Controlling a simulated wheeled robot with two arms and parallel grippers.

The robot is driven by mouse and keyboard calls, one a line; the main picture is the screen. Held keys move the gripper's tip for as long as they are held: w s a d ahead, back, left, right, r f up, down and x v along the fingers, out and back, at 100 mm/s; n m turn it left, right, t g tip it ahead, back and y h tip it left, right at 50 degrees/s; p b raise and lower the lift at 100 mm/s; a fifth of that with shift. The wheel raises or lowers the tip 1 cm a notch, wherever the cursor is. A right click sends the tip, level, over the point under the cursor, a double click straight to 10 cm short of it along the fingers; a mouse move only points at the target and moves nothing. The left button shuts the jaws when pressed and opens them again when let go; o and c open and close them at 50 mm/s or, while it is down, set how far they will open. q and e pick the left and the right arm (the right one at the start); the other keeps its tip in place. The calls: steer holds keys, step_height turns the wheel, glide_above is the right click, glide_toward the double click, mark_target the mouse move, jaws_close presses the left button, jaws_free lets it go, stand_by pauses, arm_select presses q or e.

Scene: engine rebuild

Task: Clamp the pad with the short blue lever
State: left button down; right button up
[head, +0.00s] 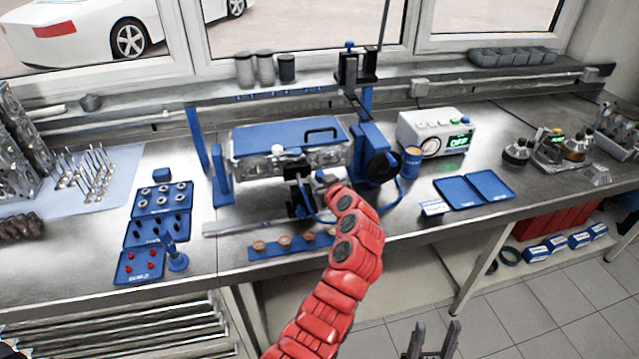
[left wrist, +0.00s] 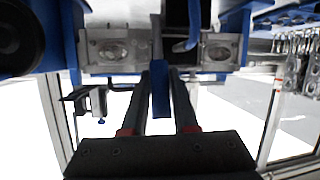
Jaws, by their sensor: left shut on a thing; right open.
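The short blue lever (left wrist: 160,92) stands between the two dark fingers of my left gripper (left wrist: 160,75) in the left wrist view. The fingers are shut on it. In the head view my red left arm reaches to the front of the cylinder head fixture, and its gripper (head: 322,180) is beside a black clamp bracket (head: 298,190). The lever is not clear there. The pad cannot be made out with certainty. The cylinder head (head: 250,165) sits under a blue plate (head: 285,137) with a black handle. My right gripper (head: 434,340) is open and empty at the bottom, in front of the bench.
A blue strip with copper-coloured rings (head: 285,242) lies in front of the fixture. Blue parts trays (head: 158,230) are at left. A tester box (head: 437,135) and an open blue case (head: 474,188) are at right. The bench right of the case is partly clear.

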arm_select(q)
steer(key=shift+w+a+r+g+h+b, duration=0.15)
steer(key=shift+w+a+g+h+b, duration=0.1)
steer(key=shift+w+g+b, duration=0.45)
steer(key=shift+w+a+r+g+h+b, duration=0.2)
steer(key=shift+w+g+b, duration=0.25)
steer(key=shift+g, duration=0.35)
steer(key=shift+r, duration=0.1)
steer(key=c, duration=0.7)
jaws_free()
steer(key=shift+w, duration=0.1)
